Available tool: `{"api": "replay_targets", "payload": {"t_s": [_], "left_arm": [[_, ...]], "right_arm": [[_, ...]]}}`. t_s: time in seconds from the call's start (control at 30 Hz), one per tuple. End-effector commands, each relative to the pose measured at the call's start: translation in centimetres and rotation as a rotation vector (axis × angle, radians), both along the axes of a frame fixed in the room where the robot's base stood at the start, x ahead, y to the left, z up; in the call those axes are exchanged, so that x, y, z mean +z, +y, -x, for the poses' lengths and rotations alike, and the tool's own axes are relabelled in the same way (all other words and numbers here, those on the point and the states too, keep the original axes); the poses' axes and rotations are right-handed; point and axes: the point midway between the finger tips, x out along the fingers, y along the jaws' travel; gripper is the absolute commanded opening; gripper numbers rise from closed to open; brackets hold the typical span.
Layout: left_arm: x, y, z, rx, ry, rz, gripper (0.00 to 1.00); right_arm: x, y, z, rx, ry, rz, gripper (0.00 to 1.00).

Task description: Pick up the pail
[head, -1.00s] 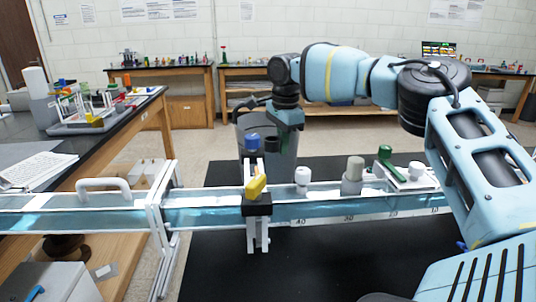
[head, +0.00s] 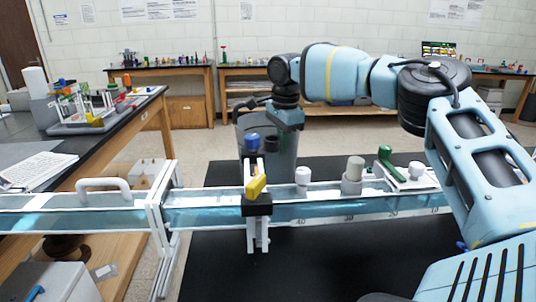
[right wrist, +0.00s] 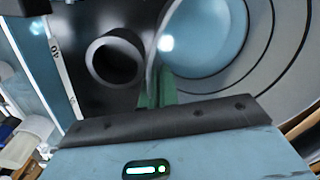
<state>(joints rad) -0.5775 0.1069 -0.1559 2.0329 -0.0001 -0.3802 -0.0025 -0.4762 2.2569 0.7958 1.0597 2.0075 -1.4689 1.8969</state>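My left gripper is not in view.
The blue rail (head: 330,208) runs across in front of the pail. A black-topped bench (head: 140,103) stands at left.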

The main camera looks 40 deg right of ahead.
Motion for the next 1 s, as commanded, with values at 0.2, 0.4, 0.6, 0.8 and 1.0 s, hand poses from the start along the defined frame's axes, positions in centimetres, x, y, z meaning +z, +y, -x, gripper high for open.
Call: {"api": "replay_targets", "payload": {"t_s": [0.2,0.4,0.6,0.8,1.0], "left_arm": [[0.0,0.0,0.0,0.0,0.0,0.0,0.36],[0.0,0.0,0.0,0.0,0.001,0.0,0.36],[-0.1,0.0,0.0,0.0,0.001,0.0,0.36],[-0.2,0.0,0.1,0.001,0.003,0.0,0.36],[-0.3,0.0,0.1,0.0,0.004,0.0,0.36]], "right_arm": [[0.2,0.0,-0.1,0.0,-0.005,0.001,0.0],[0.3,0.0,-0.1,0.0,-0.005,0.001,0.0],[1.0,0.0,-0.1,-0.001,-0.007,0.001,0.0],[2.4,0.0,-0.1,0.0,-0.009,0.0,0.0],[4.4,0.1,-0.2,0.0,-0.009,0.001,0.0]]}}
